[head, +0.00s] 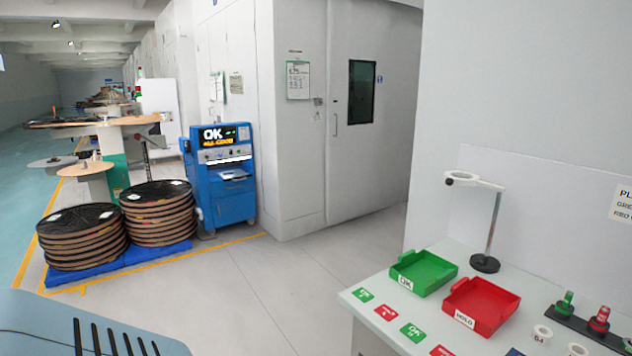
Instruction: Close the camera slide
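I cannot make out a camera slide in the head view. A blue cabinet (222,180) with a lit display reading "OK" stands against the wall left of the middle. A small pale shelf or tray (233,174) shows on its front. I cannot tell whether this is part of a slide. Neither of my grippers is in view.
A white bench at the lower right holds a green tray (424,277), a red tray (483,309), cards and a ring-topped stand (486,262). Stacked reels (80,240) sit on a blue pallet (70,278) at left. The floor (270,305) between is clear.

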